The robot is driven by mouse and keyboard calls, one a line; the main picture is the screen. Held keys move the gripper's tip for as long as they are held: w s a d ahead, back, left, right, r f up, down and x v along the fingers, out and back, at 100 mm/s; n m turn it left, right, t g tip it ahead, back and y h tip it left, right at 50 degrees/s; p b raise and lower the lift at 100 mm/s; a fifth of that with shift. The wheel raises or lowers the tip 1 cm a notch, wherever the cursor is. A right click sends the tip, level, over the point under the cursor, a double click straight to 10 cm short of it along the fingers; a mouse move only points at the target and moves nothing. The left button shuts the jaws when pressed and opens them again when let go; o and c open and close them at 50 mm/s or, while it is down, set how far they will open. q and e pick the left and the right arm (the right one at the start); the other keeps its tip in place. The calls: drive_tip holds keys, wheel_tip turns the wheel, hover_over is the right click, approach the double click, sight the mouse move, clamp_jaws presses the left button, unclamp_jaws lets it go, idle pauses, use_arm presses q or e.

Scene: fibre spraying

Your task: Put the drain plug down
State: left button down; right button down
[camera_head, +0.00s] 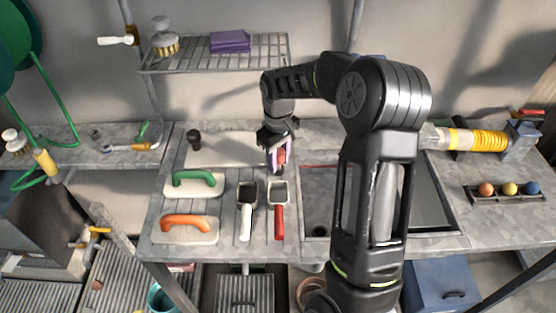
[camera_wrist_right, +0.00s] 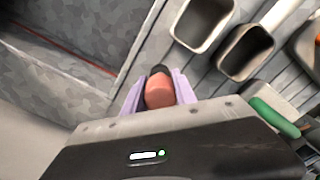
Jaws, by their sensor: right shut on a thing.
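My right gripper (camera_head: 277,158) is over the grey worktop, between the white board at the back and the sink. It is shut on the drain plug (camera_wrist_right: 159,91), a reddish-orange piece with a dark end, held between the pale purple fingers in the right wrist view. The plug also shows as a small red patch in the head view (camera_head: 281,156). I cannot tell whether the plug touches the worktop. The sink (camera_head: 318,210) is to the right, partly hidden behind my right arm. My left gripper is not in view.
A black-and-white scoop (camera_head: 247,208) and a red-handled scoop (camera_head: 279,210) lie in front of the gripper. Green-handled (camera_head: 194,182) and orange-handled (camera_head: 186,228) floats lie to the left. A wire shelf (camera_head: 215,57) hangs behind. A rack of coloured balls (camera_head: 506,192) is at right.

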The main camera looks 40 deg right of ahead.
drive_tip(key=c, duration=1)
unclamp_jaws()
drive_tip(key=shift+a+f, duration=0.1)
drive_tip(key=shift+r+b, duration=0.45)
drive_tip(key=shift+r, duration=3.45)
